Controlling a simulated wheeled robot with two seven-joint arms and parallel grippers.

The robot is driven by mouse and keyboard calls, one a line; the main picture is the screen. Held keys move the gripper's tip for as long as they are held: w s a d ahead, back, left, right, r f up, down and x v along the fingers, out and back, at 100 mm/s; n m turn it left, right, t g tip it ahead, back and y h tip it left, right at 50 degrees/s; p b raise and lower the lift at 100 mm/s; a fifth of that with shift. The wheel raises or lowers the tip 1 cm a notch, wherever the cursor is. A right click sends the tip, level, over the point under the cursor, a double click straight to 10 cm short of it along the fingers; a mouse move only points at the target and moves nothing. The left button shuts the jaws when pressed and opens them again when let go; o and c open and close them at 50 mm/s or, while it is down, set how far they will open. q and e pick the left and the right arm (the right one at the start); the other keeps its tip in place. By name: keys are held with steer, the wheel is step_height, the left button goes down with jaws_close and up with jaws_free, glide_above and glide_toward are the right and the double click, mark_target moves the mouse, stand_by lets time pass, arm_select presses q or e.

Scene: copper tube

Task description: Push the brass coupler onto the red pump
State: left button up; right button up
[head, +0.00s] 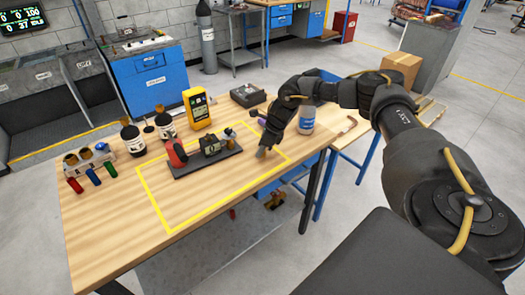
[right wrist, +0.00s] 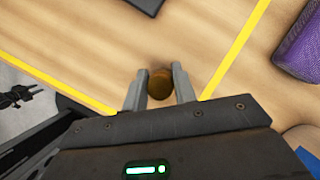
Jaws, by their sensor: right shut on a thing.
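The red pump (head: 177,152) stands at the left end of a dark base plate (head: 213,165) on the wooden table. My right gripper (head: 262,151) is low over the table, to the right of the plate and apart from the pump. In the right wrist view, its two grey fingers are shut on a round brown-gold piece, the brass coupler (right wrist: 159,84). In the head view I cannot make out the coupler clearly at the fingertips. A dark corner (right wrist: 146,4), probably of the base plate, shows at the top of the wrist view. My left gripper is not clearly seen.
A yellow outline (head: 180,228) surrounds the plate. A yellow meter (head: 197,107), dark bottles (head: 132,136) and a rack of fittings (head: 88,158) stand left and behind. A white-blue bottle (head: 307,120) and purple object (right wrist: 302,45) are close to my right gripper. The front tabletop is clear.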

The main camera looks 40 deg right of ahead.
steer(key=shift+r, duration=0.15)
steer(key=shift+w+r, duration=0.1)
steer(key=shift+r, duration=0.1)
step_height(320, 180, up, 2)
steer(key=shift+r+b, duration=0.1)
steer(key=shift+b, duration=0.75)
steer(key=s+r+b, duration=0.1)
steer(key=s+r, duration=0.2)
steer(key=s, duration=0.1)
steer(key=s+a+r+b, duration=0.1)
steer(key=s+r, duration=0.2)
steer(key=s, duration=0.2)
steer(key=s+r+b, duration=0.1)
steer(key=s+r, duration=0.3)
steer(key=s, duration=0.1)
steer(key=shift+a+r, duration=0.1)
steer(key=shift+a, duration=0.05)
steer(key=shift+a, duration=0.1)
